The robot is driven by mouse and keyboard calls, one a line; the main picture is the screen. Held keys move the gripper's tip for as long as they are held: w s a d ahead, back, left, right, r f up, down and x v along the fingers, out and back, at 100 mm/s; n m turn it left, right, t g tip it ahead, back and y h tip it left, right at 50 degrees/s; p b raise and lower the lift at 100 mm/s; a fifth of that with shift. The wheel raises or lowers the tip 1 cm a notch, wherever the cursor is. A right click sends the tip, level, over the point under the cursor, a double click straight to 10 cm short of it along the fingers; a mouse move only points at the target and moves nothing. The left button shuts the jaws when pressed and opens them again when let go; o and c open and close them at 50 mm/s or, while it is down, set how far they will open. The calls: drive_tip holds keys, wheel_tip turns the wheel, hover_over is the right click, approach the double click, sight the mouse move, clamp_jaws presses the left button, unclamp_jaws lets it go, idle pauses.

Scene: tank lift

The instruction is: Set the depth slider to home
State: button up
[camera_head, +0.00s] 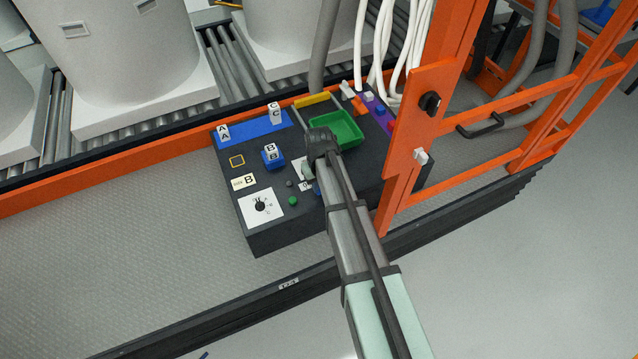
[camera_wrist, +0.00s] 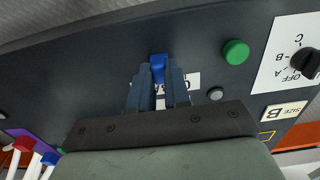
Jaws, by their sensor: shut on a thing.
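My gripper (camera_wrist: 158,82) is shut on a small blue knob (camera_wrist: 158,63), which I take to be the depth slider's knob, at the dark control panel (camera_wrist: 70,80). A white label (camera_wrist: 193,81) with dark print sits behind the fingers and is mostly covered. The slider's track and its home mark are hidden, so I cannot tell the knob's position along it.
A green button (camera_wrist: 236,52), a grey button (camera_wrist: 215,94) and a black rotary knob (camera_wrist: 305,62) sit beside the gripper. The panel also bears a blue block (camera_head: 272,157) and a green tray (camera_head: 345,128). An orange frame (camera_head: 410,130) rises at the right.

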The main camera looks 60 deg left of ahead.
sight(309, 196)
clamp_jaws()
drive_tip(key=shift+s, duration=1.75)
drive_tip(key=o, duration=0.7)
unclamp_jaws()
drive_tip(key=shift+o, duration=0.2)
wheel_tip(309, 196, up, 14)
drive_tip(key=shift+f, duration=0.1)
